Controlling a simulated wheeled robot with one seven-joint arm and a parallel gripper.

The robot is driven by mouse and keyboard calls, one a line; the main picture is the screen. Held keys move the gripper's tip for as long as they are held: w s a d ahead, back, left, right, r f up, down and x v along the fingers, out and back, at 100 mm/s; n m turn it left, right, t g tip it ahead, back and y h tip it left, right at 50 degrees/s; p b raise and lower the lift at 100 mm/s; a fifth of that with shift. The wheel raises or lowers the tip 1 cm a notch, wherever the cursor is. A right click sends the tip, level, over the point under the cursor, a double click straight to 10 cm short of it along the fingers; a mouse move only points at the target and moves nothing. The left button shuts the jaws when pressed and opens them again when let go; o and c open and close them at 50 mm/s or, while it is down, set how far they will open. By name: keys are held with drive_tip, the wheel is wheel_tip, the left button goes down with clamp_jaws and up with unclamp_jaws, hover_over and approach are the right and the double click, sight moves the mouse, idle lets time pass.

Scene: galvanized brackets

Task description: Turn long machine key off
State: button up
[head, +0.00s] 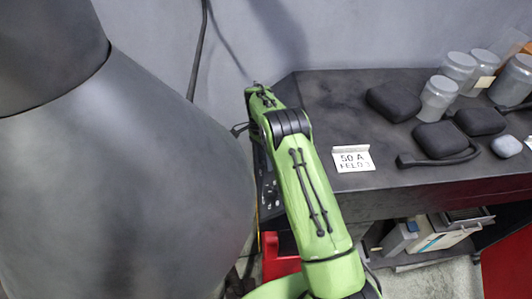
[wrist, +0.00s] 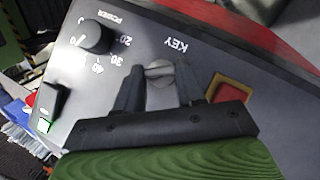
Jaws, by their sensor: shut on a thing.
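The machine's key (wrist: 159,71) is a small grey piece on the dark control panel, below the upside-down word KEY in the wrist view. My gripper (wrist: 158,82) has its two black fingers on either side of the key, shut on it. The fingers hide part of the key, so its exact angle is hard to tell. In the head view the control panel (head: 268,190) is a narrow strip beside my green arm, and my gripper and the key are hidden there.
On the panel are a black POWER knob (wrist: 93,37), a red-orange rectangular button (wrist: 229,93) and a black rocker switch (wrist: 52,107). A dark bench (head: 440,175) at right holds black pouches, grey jars and a white sign (head: 353,160). A large dark rounded body (head: 110,180) fills the left.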

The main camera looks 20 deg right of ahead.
drive_tip(key=shift+w+n+g, duration=0.2)
drive_tip(key=shift+n+g, duration=0.4)
drive_tip(key=shift+n, duration=0.3)
drive_tip(key=o, duration=1)
drive_tip(key=shift+o, duration=0.2)
wheel_tip(320, 180, up, 10)
